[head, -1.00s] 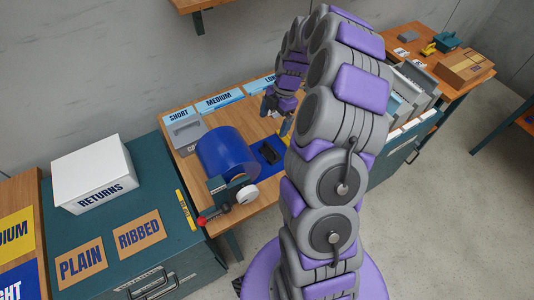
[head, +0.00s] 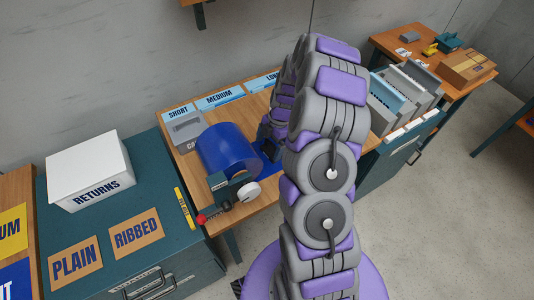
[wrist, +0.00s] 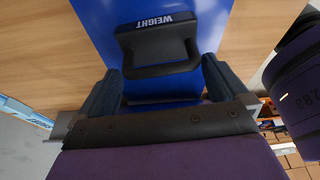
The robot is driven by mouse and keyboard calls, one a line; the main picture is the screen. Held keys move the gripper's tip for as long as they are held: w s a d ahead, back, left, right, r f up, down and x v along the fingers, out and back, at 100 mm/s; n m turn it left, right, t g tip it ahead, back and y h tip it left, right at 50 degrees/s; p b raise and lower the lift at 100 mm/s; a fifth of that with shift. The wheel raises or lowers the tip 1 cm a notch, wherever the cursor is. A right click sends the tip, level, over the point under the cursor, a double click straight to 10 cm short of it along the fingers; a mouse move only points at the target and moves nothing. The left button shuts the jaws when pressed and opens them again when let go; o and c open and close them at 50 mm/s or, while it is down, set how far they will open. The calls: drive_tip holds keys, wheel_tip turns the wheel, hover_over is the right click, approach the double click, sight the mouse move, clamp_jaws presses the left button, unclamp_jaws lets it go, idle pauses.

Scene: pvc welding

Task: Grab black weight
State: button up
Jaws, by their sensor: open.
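The black weight (wrist: 158,46) has a raised handle and the word WEIGHT on its edge. It sits on a blue surface (wrist: 206,14) in the upper middle of the wrist view. My gripper (wrist: 160,80) is open, with one finger on each side just below the handle in that view. Nothing is between the fingers that I can see clearly as held. In the head view my gripper (head: 268,135) is low over the bench by the blue mat, and my arm hides the weight there.
File folders (head: 405,88) stand to the right.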

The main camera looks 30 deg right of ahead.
sight(271, 151)
drive_tip(key=d+f, duration=0.2)
drive_tip(key=f, duration=0.1)
drive_tip(key=shift+s+d, duration=0.1)
drive_tip(key=shift+d, duration=0.1)
drive_tip(key=a, duration=0.3)
drive_tip(key=shift+a+r, duration=0.15)
drive_tip(key=c, duration=0.3)
drive_tip(key=shift+c, duration=1.6)
drive_tip(key=shift+d, duration=1.2)
drive_tip(key=c, duration=0.5)
drive_tip(key=shift+a, duration=0.2)
drive_tip(key=shift+c, duration=1.2)
drive_tip(key=shift+a, duration=0.3)
drive_tip(key=shift+c, duration=0.7)
drive_tip(key=shift+a, duration=0.3)
